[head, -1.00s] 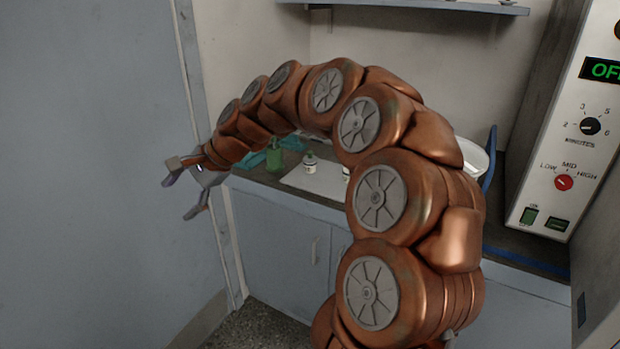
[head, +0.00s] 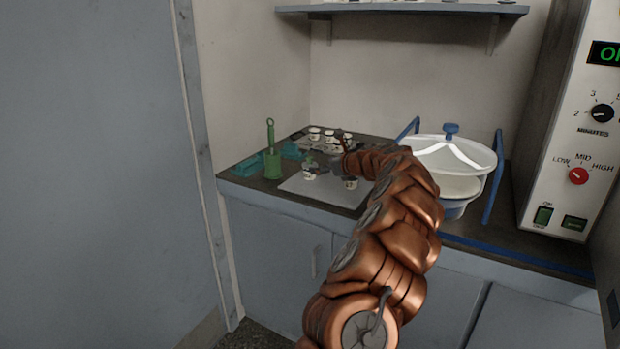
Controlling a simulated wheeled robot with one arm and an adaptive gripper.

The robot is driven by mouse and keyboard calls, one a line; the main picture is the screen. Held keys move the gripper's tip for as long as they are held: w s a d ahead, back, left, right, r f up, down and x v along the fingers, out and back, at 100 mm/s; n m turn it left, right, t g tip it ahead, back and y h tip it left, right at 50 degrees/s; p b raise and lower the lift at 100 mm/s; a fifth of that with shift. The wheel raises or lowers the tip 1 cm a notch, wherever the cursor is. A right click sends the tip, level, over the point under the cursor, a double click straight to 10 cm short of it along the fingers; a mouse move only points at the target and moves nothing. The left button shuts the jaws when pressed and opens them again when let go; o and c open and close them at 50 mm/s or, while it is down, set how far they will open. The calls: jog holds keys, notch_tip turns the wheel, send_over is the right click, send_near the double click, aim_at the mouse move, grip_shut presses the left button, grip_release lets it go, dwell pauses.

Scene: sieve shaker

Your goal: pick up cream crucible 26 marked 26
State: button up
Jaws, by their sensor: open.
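Several small cream crucibles with dark marks stand on the counter; the numbers are too small to read, so I cannot tell which is 26. One crucible (head: 309,171) and another crucible (head: 350,184) stand on a pale grey mat (head: 318,192). More crucibles stand behind, including a crucible (head: 315,134) and a crucible (head: 348,139). My gripper (head: 325,161) is open, above the back of the mat, between the front and rear crucibles. It appears empty; my arm partly hides it and the counter to its right.
A green holder (head: 272,164) with an upright handle and teal pieces (head: 248,166) are at the left. A white-lidded sieve pan (head: 450,165) between blue posts is at the right, beside the control panel (head: 575,130). A shelf (head: 400,9) hangs above.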

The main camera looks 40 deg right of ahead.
jog(key=shift+x, duration=1.25)
jog(key=w+f, duration=0.1)
jog(key=w+f+b, duration=0.1)
jog(key=shift+w+a, duration=0.15)
jog(key=shift+w, duration=0.25)
jog(key=shift+x, duration=0.8)
jog(key=shift+r, duration=0.1)
grip_shut()
